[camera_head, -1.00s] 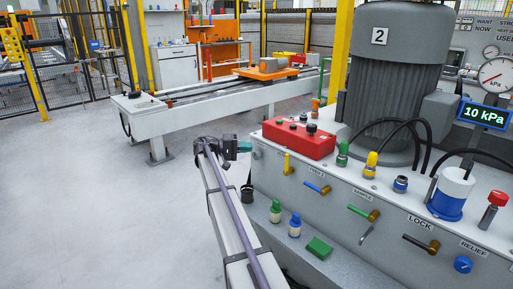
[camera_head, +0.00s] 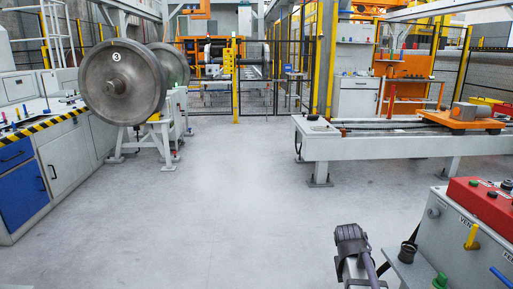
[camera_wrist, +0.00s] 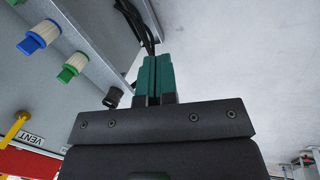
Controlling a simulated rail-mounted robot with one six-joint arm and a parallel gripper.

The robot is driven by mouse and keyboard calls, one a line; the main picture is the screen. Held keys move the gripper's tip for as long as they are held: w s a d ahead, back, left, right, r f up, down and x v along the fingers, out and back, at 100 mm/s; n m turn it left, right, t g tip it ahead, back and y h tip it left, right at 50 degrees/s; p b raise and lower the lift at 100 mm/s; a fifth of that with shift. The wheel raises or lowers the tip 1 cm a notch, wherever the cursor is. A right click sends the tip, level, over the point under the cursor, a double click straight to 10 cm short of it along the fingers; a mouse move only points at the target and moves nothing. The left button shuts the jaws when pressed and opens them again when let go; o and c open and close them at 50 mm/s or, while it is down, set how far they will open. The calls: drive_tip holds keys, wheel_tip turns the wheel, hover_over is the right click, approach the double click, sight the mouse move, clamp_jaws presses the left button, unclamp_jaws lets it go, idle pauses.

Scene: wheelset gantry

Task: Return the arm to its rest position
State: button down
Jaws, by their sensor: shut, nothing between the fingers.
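My arm rises from the bottom edge of the head view, right of the middle. Its dark upper joint (camera_head: 352,238) stands over bare floor, left of the machine's front. My gripper's teal fingers (camera_wrist: 156,66) show in the wrist view, pressed together with nothing between them. The fingers cannot be made out in the head view.
The machine's panel with a red box (camera_head: 483,200) and yellow lever (camera_head: 472,237) stands at the right. A black cup (camera_head: 407,252) is beside the arm. A white rail bench (camera_head: 340,146) is behind. A wheelset (camera_head: 122,85) stands at left. The middle floor is clear.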

drive_tip(key=s+a+n+y, duration=0.2)
drive_tip(key=s+a+y, duration=0.1)
drive_tip(key=s+a, duration=0.95)
drive_tip(key=w+r+p, duration=0.3)
drive_tip(key=r+p, duration=2.1)
drive_tip(key=p, duration=0.1)
drive_tip(key=shift+a+r+t, duration=0.3)
drive_tip(key=shift+r+t, duration=0.1)
